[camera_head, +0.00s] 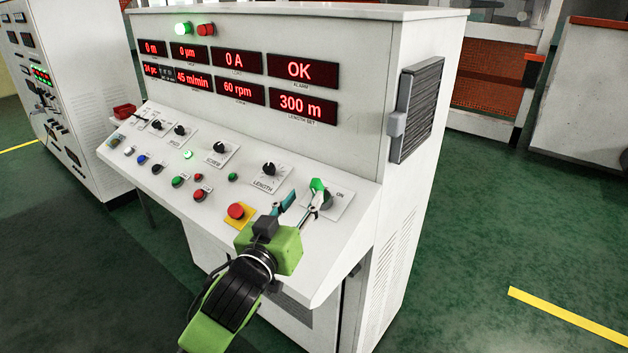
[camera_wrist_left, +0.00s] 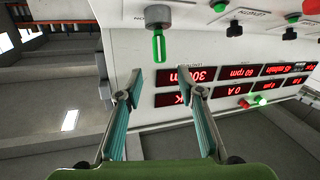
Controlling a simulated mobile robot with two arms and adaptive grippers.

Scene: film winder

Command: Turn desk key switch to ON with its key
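The desk key switch, a grey cylinder, is at the right end of the white desk panel; it shows best in the left wrist view (camera_wrist_left: 158,16). A green key (camera_head: 317,184) stands in it; in the left wrist view the key (camera_wrist_left: 158,47) points toward my gripper. An "ON" label is printed to the right of the switch in the head view. My left gripper (camera_head: 300,204) is open, with its teal-padded fingers apart and nothing between them; in the left wrist view (camera_wrist_left: 161,82) the key lies just beyond the fingertips. My right gripper is out of view.
The LENGTH knob (camera_head: 269,168) and the red emergency button (camera_head: 236,211) sit left of the key on the sloping panel. The upright face carries red displays (camera_head: 289,70). A grey vent (camera_head: 417,110) is on the cabinet's side.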

